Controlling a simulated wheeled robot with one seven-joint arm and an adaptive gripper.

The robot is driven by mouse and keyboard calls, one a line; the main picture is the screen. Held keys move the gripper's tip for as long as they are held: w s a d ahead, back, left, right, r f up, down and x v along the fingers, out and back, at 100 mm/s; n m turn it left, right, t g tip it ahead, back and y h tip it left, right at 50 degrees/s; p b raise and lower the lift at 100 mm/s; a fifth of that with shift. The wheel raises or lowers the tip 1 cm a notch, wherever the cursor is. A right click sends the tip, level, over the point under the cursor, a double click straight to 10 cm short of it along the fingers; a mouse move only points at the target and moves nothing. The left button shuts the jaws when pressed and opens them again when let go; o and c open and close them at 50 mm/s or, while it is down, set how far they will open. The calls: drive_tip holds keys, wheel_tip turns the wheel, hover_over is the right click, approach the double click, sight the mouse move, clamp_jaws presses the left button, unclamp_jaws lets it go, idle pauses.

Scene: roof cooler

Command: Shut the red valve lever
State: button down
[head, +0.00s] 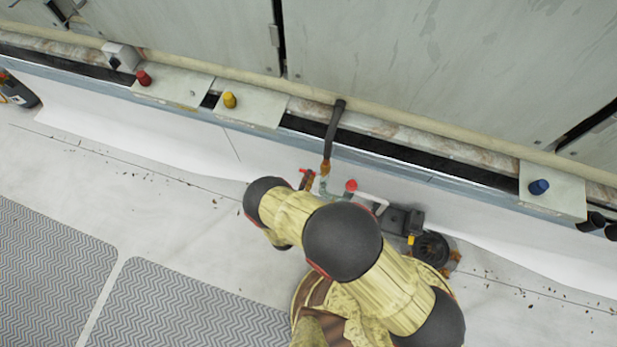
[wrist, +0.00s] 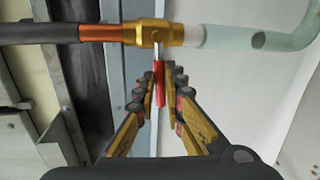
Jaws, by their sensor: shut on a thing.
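The red valve lever (wrist: 159,84) shows in the wrist view between the two fingers of my gripper (wrist: 165,72). My gripper is shut on it. The lever joins a brass valve body (wrist: 154,33) by a pale metal stem and appears to stick out crosswise to the pipe. The valve sits between a copper-coloured pipe section (wrist: 105,33) and a pale green pipe (wrist: 275,40).
A black hose (head: 335,125) runs from the cooler wall down to the valve. A red knob (head: 351,185), a white pipe (head: 372,199) and a dark round pump-like unit (head: 432,248) stand just right of it. Red, yellow and blue caps line the ledge. Grey mats (head: 50,265) lie at left.

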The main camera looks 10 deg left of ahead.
drive_tip(key=shift+r+m, duration=0.25)
drive_tip(key=shift+m, duration=0.15)
drive_tip(key=shift+d, duration=0.1)
drive_tip(key=c, duration=1.9)
unclamp_jaws()
drive_tip(key=v, duration=1.2)
drive_tip(key=shift+d+r, duration=0.1)
